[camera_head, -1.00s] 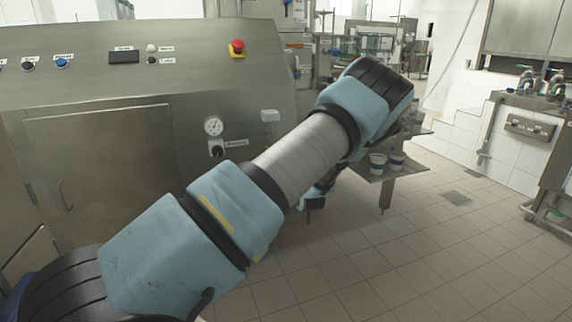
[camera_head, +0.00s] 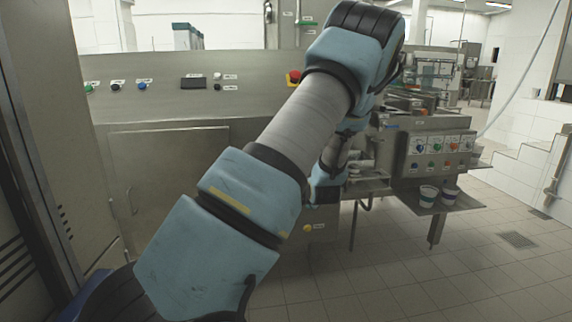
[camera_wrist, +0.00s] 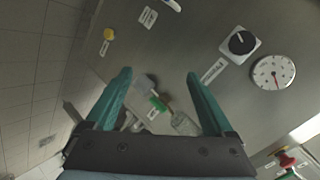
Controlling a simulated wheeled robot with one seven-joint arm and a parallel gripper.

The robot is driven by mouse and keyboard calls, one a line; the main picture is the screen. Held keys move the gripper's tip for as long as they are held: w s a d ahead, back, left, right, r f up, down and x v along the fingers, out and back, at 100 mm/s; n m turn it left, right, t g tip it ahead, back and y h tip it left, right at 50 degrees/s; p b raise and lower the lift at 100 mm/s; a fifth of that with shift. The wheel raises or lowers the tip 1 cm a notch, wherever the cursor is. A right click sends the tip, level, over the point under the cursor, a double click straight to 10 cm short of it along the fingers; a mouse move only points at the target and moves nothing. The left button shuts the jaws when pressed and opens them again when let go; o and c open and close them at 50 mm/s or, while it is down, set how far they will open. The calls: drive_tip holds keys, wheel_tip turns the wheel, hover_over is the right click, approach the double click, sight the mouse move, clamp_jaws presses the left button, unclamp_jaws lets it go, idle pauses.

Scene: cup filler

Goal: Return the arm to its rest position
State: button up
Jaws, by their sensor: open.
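My arm (camera_head: 300,125) reaches up and to the right across the head view. Its upper joint stands in front of the filling machine, and the lower part hangs behind it. My gripper (camera_wrist: 158,88) shows in the wrist view with its two green fingers spread apart. Nothing is between the fingertips. Beyond them is a metal panel with a black knob (camera_wrist: 240,41) and a round gauge (camera_wrist: 273,72). In the head view my gripper's fingers are not clearly visible.
A filling machine with a control box (camera_head: 440,150) stands right of my arm. Two cups, a left one (camera_head: 428,196) and a right one (camera_head: 450,194), stand on a metal shelf (camera_head: 470,203). A steel cabinet (camera_head: 165,190) stands on the left. Tiled floor (camera_head: 400,290) is free at the lower right.

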drive_tip(key=s+a+r+n+g+p, duration=0.1)
drive_tip(key=s+a+r+n+g, duration=0.2)
drive_tip(key=s, duration=0.7)
drive_tip(key=s+a+r+n+g+h+p, duration=0.1)
drive_tip(key=s+a+r+n+g+p, duration=0.1)
drive_tip(key=s+a+r, duration=0.4)
drive_tip(key=s+a+r+n+g+h+p, duration=0.1)
drive_tip(key=s+a+r+n+g, duration=0.3)
drive_tip(key=s, duration=1)
drive_tip(key=shift+s+a+r+g+p, duration=0.25)
drive_tip(key=shift+a+g+p, duration=0.25)
drive_tip(key=shift+a, duration=0.1)
